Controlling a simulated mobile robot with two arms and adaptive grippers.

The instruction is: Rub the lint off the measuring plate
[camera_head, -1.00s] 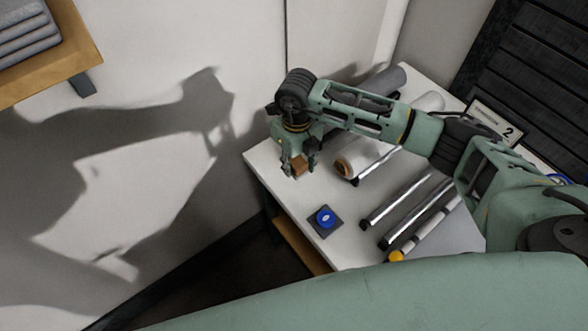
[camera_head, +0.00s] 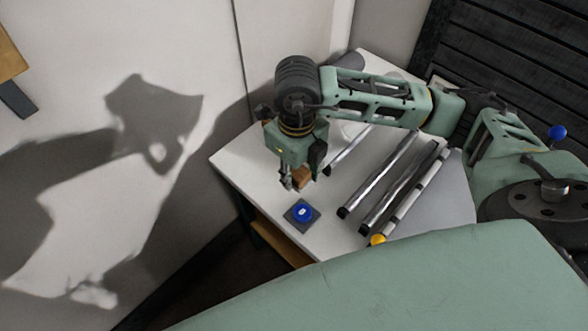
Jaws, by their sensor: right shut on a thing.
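My right gripper (camera_head: 301,180) points down over the white table and is shut on a small brown block (camera_head: 303,176). A flat grey surface (camera_head: 440,212) lies at the right of the table; I cannot tell which of these is the measuring plate. No lint can be made out. My left gripper is not in view.
Metal bars (camera_head: 388,172) with black ends lie on the white table (camera_head: 240,160), right of the gripper. Beside them is a striped rod with a yellow end (camera_head: 378,240). A grey roll (camera_head: 350,60) is partly hidden behind my arm. A wall stands left.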

